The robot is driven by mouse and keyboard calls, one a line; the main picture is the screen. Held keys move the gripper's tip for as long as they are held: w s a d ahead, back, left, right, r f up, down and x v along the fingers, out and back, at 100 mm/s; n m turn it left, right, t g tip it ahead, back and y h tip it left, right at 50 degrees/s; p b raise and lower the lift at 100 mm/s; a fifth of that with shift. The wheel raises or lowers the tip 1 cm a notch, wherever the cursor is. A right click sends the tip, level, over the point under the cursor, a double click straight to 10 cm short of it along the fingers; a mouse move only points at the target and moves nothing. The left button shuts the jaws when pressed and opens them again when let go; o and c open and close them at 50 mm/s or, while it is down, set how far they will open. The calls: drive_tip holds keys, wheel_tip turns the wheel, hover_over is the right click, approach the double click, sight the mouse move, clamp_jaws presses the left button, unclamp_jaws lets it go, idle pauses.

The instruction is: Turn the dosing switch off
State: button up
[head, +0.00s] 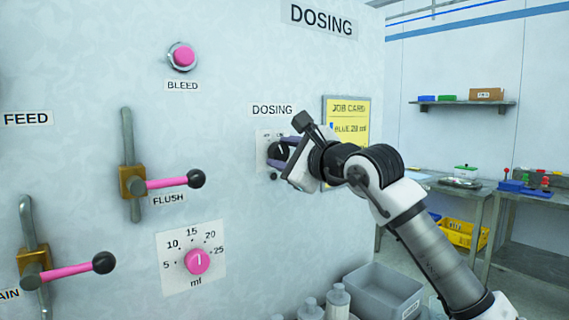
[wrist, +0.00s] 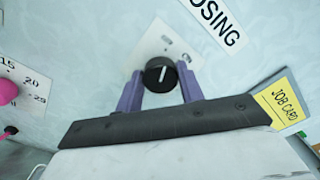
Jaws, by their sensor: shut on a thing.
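The dosing switch is a black round knob with a white pointer line on a pale plate below the DOSING label (head: 272,109). In the wrist view the knob (wrist: 160,74) sits between the two purple fingers of my gripper (wrist: 161,88), which are shut on it. The pointer line stands nearly upright in that picture. In the head view my gripper (head: 284,152) reaches the plate from the right and partly covers the knob and plate. The plate's markings are too small to read.
Left on the panel are a pink BLEED button (head: 184,56), a FLUSH lever (head: 168,182), a lower lever (head: 75,268) and a pink ml dial (head: 198,261). A yellow job card (head: 347,112) hangs just right of my gripper. A grey bin (head: 383,290) and white bottles (head: 338,301) stand below.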

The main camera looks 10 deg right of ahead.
drive_tip(key=shift+n, duration=0.5)
drive_tip(key=o, duration=1)
drive_tip(key=shift+s+b, duration=0.1)
drive_tip(key=shift+b, duration=0.2)
drive_tip(key=b+v, duration=0.3)
drive_tip(key=v, duration=1)
drive_tip(key=shift+s+d+f, duration=0.1)
drive_tip(key=shift+s+d, duration=0.05)
drive_tip(key=shift+s, duration=0.2)
